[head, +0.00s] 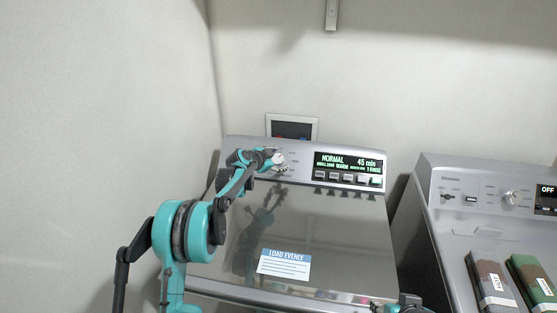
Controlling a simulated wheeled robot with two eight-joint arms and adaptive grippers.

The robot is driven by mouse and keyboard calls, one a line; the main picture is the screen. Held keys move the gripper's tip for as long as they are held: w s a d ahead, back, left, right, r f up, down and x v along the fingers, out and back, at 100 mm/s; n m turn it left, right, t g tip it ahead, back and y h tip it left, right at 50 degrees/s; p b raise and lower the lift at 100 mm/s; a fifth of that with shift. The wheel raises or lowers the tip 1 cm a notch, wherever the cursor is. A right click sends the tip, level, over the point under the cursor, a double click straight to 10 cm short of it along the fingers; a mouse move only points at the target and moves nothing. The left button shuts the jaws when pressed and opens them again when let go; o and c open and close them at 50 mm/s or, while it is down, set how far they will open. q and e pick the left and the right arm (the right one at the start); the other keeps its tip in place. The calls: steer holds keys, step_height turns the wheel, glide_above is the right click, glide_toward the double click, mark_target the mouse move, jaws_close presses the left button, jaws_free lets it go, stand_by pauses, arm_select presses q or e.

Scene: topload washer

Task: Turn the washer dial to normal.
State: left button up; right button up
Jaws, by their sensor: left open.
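The washer (345,225) is a grey top-loader with its shiny lid down. Its sloped back panel carries a round silver dial (279,158) left of a lit display (348,162). The display reads NORMAL and 45 min. My left gripper (272,159) is open at the dial, with its fingers beside the knob. I cannot tell whether they touch it, and the gripper partly hides the dial. A small part of my right arm (405,303) shows at the bottom edge; its gripper cannot be made out.
A row of buttons (347,179) lies under the display. A LOAD EVENLY label (284,264) is on the lid. A second machine (450,215) stands at the right, with folded camouflage-patterned items (490,281) on it. A wall box (292,127) is behind the washer. The left wall is close to my left arm.

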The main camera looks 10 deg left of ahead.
arm_select(q)
steer(key=v, duration=1.2)
steer(key=s+d+r+n+g+y, duration=0.1)
steer(key=s+d+r+n, duration=0.15)
steer(key=s, duration=0.75)
steer(key=s+d+r+n+g+y, duration=0.1)
steer(key=s+d+n, duration=0.15)
steer(key=s, duration=0.65)
steer(key=s+f+n+g+y, duration=0.1)
steer(key=s+f+n, duration=0.2)
steer(key=s, duration=0.9)
steer(key=s+f+n+g+y+b, duration=0.1)
steer(key=s+f, duration=0.4)
steer(key=s, duration=0.7)
steer(key=shift+a+f+n+y, duration=0.4)
steer(key=shift+n+y, duration=0.1)
steer(key=shift+n, duration=0.7)
